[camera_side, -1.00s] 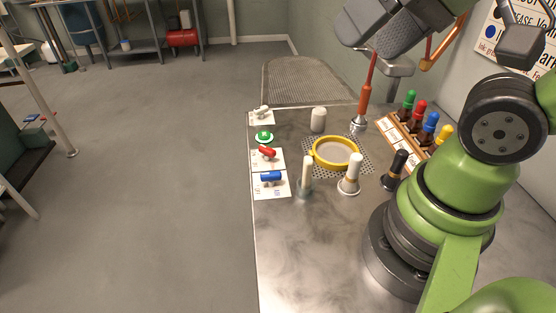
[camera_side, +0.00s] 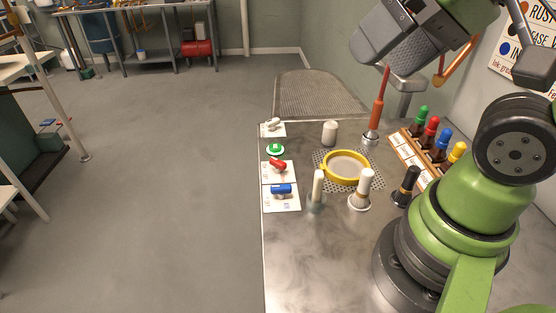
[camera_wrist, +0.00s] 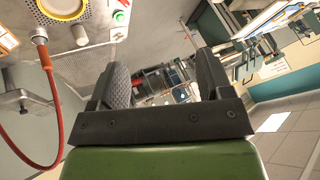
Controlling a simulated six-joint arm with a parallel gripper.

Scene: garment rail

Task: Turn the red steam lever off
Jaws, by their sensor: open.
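The red lever (camera_side: 277,164) sits on a white marked plate (camera_side: 286,174) at the bench's left edge in the side view, between a green button and a blue lever. It slants down to the right; the plate's lettering is too small to read. My gripper (camera_side: 378,45) is high at the top of the side view, well above and to the right of the lever, touching nothing there. In the wrist view my gripper (camera_wrist: 163,76) has its two dark fingers spread wide with nothing held between them. A bit of red lever (camera_wrist: 124,3) shows at that view's top edge.
A blue lever (camera_side: 281,189), green button (camera_side: 275,149) and white lever (camera_side: 272,124) line the same edge. A yellow-rimmed round screen (camera_side: 346,168), pale-handled tools (camera_side: 318,188) and a rack of coloured bottles (camera_side: 432,140) stand to the right. The bench front is clear.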

